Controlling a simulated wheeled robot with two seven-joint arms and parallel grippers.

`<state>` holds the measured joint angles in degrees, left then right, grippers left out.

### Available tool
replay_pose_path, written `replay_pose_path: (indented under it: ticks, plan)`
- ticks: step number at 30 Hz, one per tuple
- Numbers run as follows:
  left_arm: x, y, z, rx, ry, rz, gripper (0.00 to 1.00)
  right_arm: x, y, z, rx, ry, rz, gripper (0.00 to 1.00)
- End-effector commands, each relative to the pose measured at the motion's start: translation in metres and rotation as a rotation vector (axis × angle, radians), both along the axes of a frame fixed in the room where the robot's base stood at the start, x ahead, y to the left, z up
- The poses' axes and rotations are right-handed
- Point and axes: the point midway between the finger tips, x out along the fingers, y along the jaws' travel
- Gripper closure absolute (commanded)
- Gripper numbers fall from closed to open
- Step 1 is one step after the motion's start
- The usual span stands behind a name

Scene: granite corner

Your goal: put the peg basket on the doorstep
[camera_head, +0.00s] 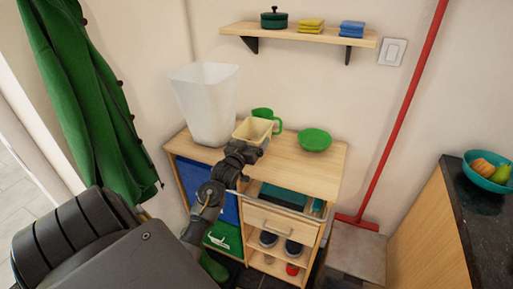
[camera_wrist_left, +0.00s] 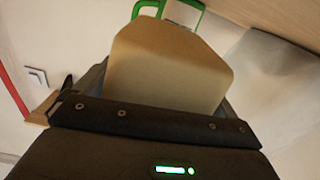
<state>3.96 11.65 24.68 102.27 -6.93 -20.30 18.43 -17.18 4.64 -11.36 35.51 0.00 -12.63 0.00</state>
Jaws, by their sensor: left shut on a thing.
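The peg basket appears to be the small cream, open-topped container (camera_head: 254,130) at the front of the wooden cabinet's top in the head view. It fills the middle of the left wrist view (camera_wrist_left: 168,70). My left gripper (camera_head: 244,151) reaches it from the front and is shut on it. I cannot tell whether the basket touches the cabinet top. The gripper hides part of its near side. My right gripper is not in view. I cannot make out a doorstep for certain; a pale tiled floor (camera_head: 18,185) shows at the far left.
The wooden cabinet (camera_head: 322,165) also carries a white bin (camera_head: 205,105), a green mug (camera_head: 266,114) and a green bowl (camera_head: 314,139). A red-handled broom (camera_head: 405,105) leans at right. A green coat (camera_head: 85,95) hangs at left.

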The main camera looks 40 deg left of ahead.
Motion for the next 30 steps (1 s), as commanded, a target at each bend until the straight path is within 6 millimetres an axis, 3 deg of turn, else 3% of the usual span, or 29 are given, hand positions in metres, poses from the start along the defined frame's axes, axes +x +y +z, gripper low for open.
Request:
replay_pose_path:
  ticks: [4, 12, 28, 29, 30]
  plan:
    - [0.004, -0.001, -0.004, 0.003, 0.003, 0.001, 0.28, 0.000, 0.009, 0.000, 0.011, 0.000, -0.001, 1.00]
    - [0.006, -0.001, -0.034, 0.005, 0.003, 0.001, 0.28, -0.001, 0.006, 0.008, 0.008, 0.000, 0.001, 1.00]
    - [0.001, 0.008, -0.045, -0.003, -0.001, 0.001, 0.28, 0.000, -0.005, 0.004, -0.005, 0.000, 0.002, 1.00]
    - [0.001, 0.008, -0.045, -0.004, -0.001, 0.001, 0.02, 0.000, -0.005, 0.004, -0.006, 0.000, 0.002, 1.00]
    - [0.001, 0.008, -0.045, -0.004, -0.001, 0.001, 0.00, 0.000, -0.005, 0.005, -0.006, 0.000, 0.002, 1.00]
